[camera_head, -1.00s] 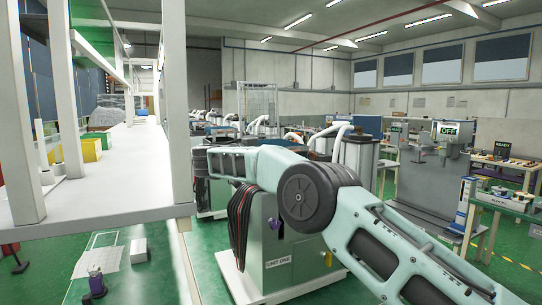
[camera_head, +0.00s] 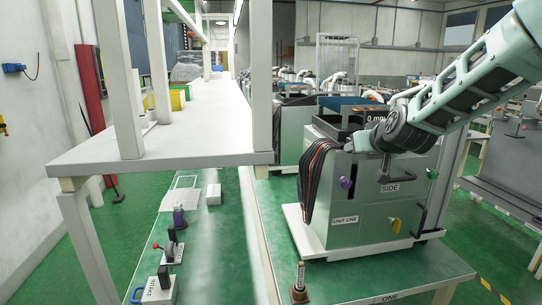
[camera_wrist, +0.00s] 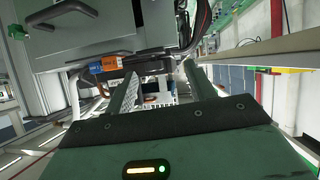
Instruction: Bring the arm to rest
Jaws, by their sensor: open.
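My arm (camera_head: 470,85) reaches in from the upper right of the head view. Its round dark joint (camera_head: 400,128) shows in front of the machine labelled UNIT ONE (camera_head: 345,215). Beyond the fingers are grey cabinet-like equipment (camera_wrist: 85,35) and dark hoses. The wrist view is strongly tilted.
A white bench (camera_head: 210,135) with posts stands at the left, with yellow and green bins on it. Striped hoses (camera_head: 318,180) hang on UNIT ONE's left side. Small tools stand along the green surface at the lower left. Open green floor (camera_head: 140,245) shows there too.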

